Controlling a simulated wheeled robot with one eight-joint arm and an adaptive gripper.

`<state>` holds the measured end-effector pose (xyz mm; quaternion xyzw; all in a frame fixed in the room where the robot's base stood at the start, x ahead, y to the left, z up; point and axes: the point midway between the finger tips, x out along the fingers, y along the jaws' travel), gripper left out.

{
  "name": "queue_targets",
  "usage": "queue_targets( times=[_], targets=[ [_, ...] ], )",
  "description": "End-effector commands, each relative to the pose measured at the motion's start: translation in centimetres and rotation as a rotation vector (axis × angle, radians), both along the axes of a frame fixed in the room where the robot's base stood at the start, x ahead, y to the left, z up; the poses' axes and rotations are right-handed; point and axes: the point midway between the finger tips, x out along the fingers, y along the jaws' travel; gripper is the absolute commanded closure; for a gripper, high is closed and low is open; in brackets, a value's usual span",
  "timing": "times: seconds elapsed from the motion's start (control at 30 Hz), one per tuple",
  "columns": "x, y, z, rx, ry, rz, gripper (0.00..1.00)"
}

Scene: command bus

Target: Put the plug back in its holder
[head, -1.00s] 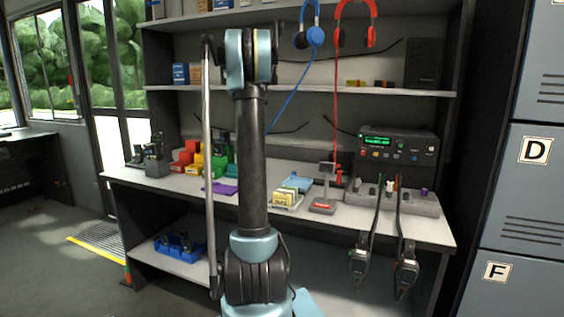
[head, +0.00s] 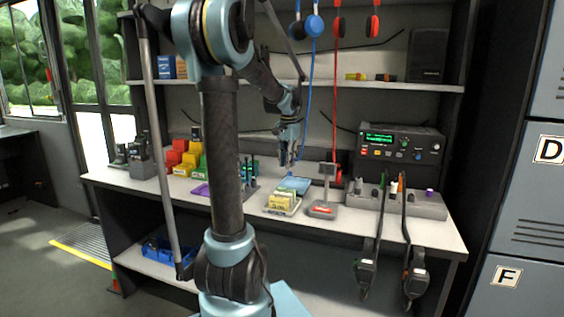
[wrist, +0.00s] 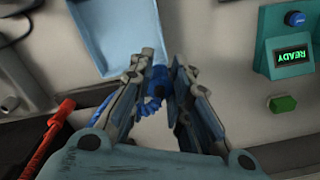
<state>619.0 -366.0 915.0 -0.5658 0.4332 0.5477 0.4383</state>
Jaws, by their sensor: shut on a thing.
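My gripper (head: 288,158) hangs above the back of the workbench, pointing down. In the wrist view its two fingers (wrist: 160,88) are closed around a blue plug (wrist: 156,82). The fingers hide part of the plug. A blue cord (head: 304,95) runs from the blue headset down to my gripper. A red plug (head: 338,175) on a red cord stands to the right of my gripper, and it also shows at the left of the wrist view (wrist: 50,132). I cannot tell which part is the blue plug's holder.
A light-blue tray (head: 295,184) lies just below my gripper. A box of yellow cards (head: 283,203) and a small stand (head: 323,208) are in front. A control unit (head: 400,145) stands right. In the wrist view, a teal device (wrist: 283,68) reading READY is right of the fingers.

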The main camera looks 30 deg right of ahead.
Motion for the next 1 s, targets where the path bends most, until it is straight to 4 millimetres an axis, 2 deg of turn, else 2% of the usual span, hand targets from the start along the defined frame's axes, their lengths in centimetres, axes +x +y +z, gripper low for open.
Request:
queue_targets(
  times=[0.27,0.6,1.0],
  targets=[
    [1.9,-0.5,-0.5,0.000,0.000,0.019,0.98],
    [3.8,-2.3,-1.1,-0.001,0.000,0.022,0.98],
    [5.0,-3.8,-2.4,-0.001,0.000,0.021,0.98]
  ],
)
